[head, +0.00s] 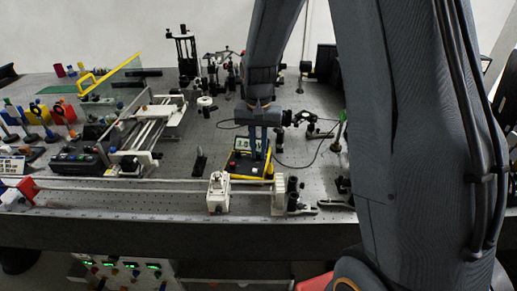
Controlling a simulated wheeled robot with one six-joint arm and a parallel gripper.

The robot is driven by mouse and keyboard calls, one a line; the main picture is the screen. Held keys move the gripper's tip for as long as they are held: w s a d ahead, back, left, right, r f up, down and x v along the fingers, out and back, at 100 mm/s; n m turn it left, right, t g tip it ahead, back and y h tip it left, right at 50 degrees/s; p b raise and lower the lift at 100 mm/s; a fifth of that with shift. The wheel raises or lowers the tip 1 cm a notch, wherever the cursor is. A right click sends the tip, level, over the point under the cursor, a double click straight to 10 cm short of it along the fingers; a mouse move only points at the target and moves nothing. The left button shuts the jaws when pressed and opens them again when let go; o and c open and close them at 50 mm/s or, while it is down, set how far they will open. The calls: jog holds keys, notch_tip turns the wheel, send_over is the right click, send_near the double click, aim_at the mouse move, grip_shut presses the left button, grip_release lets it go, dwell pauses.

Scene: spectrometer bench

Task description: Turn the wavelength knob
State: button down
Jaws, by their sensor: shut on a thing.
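A small black meter with a yellow edge (242,172) sits on the optical bench, left of centre. Its lit display (245,144) shows digits, partly covered by my gripper. My gripper (260,156) points down onto the top face of this meter, its two bluish fingers close together. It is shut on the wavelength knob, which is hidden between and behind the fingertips. I cannot make out the knob's angle or markings.
A rail with a white carriage (218,192) runs along the front of the perforated bench (110,204). Posts and optics stand to the right of the meter, with a dark cable looping there. A yellow-edged clear panel (112,78) stands at back left.

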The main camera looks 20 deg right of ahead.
aim_at(259, 154)
jog(key=shift+m, duration=0.4)
jog(key=c, duration=1.7)
grip_release()
jog(key=shift+r+b, duration=0.95)
jog(key=shift+r, duration=2.95)
